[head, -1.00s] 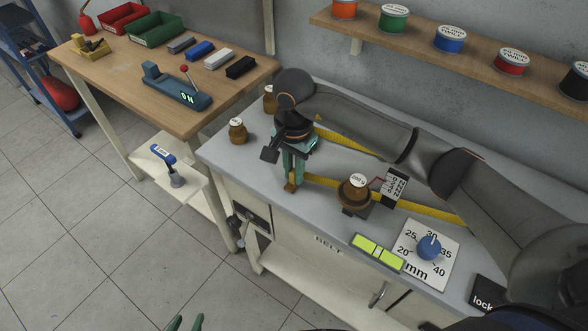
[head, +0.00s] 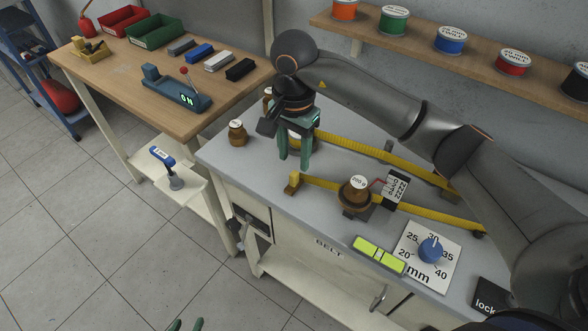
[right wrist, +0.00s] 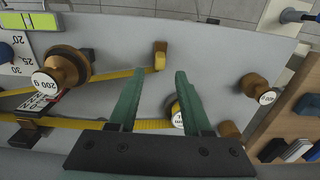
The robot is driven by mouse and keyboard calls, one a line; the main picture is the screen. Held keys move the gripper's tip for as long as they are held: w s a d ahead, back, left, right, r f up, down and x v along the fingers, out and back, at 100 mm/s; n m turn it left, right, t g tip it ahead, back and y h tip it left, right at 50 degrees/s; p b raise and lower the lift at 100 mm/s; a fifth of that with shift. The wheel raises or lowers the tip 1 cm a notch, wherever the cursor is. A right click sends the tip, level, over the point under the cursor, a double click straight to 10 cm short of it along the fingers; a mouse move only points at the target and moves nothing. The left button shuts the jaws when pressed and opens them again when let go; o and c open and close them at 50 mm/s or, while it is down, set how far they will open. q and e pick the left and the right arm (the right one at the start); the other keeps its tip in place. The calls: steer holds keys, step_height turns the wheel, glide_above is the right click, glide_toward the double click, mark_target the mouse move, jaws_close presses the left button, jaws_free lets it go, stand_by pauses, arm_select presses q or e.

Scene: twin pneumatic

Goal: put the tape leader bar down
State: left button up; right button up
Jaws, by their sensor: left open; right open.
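The tape leader bar (head: 293,183) is a small brown-yellow block at the left end of the front yellow tape (head: 330,187). It rests on the grey bench top; in the right wrist view the bar (right wrist: 160,55) stands clear beyond the fingertips. My right gripper (head: 294,162) is open and empty, a little behind and above the bar; its two green fingers (right wrist: 157,76) are spread in the wrist view. My left gripper (head: 186,325) shows only its green fingertips at the bottom edge, open and far from the bar.
A 200 g weight (head: 358,188) sits along the front tape. A second yellow tape (head: 365,150) runs behind. Brown weights stand at the left (head: 237,132) and partly behind my gripper. A yellow-green level (head: 379,254) and a dial plate (head: 418,270) lie at the front right.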

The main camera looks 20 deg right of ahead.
mark_target(294, 173)
step_height(294, 173, up, 6)
steer(key=shift+f, duration=0.1)
